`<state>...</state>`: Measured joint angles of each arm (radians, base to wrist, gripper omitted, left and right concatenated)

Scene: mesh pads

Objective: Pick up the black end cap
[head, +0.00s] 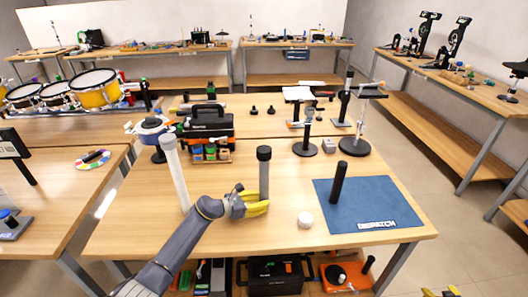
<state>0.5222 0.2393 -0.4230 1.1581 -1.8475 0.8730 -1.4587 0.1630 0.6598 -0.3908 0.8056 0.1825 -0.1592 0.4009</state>
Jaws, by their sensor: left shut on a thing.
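My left gripper (256,205) has its yellow fingers shut around the lower part of an upright dark grey tube (264,180). A black end cap (264,153) sits on top of that tube, above the fingers. The tube's foot is hidden by the fingers. At the bottom right edge, only the yellow fingertips of my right gripper (441,293) show. They are apart, with nothing seen between them. Two small black pieces (262,110) lie farther back on the table; they are too small to identify.
A white tube (175,175) stands left of my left gripper. A white round piece (305,219) lies to the right. A black cylinder (338,183) stands on the blue mat (375,205). A black toolbox (208,122) and black-based stands (305,149) are behind.

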